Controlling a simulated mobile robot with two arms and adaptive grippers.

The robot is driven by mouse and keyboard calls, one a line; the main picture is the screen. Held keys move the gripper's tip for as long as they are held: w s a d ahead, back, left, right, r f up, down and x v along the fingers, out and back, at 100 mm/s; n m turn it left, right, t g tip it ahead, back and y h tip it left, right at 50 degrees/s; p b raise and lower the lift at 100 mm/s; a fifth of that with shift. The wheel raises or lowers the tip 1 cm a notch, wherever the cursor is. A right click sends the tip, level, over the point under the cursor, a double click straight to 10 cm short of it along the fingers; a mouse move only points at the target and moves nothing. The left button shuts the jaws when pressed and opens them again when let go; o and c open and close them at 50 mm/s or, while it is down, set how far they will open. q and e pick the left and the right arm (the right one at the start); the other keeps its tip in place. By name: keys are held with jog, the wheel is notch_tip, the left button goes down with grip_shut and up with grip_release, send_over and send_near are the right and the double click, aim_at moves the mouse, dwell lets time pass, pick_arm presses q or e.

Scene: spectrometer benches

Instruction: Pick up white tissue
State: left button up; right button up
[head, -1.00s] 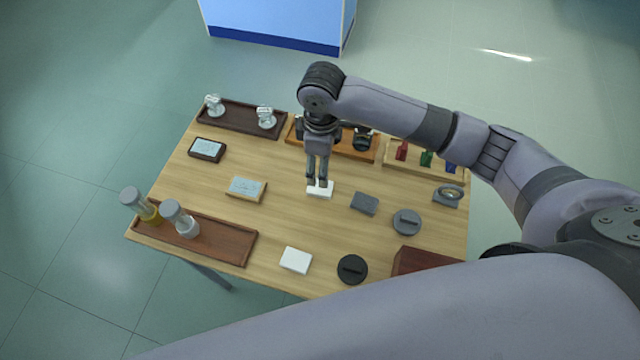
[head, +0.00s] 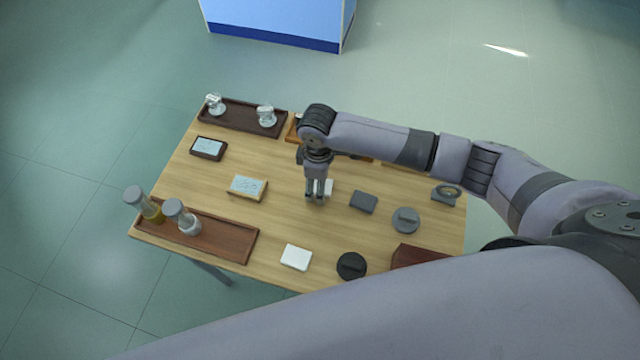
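Two small flat white pieces lie on the wooden table; I cannot tell which is the tissue. One white piece (head: 329,188) lies near the table's middle, mostly hidden behind my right gripper (head: 315,200). The other white piece (head: 296,257) lies in plain view near the front edge. My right gripper points down with its two fingers a little apart. Its fingertips are low in front of the middle white piece; I cannot tell whether they touch it or the table. My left gripper is not in view.
The wooden table (head: 285,215) also holds a brown tray (head: 225,240) with two capped jars, a dark tray (head: 240,117) with glassware, a framed card (head: 247,187), a grey block (head: 363,202), a grey disc (head: 405,220) and a black disc (head: 351,266). My arm covers the back right.

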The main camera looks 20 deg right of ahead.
jog(key=c, duration=0.9)
jog(key=shift+r, duration=0.1)
notch_tip(320, 180, up, 20)
jog(key=shift+f+b, duration=0.1)
jog(key=shift+b, duration=0.65)
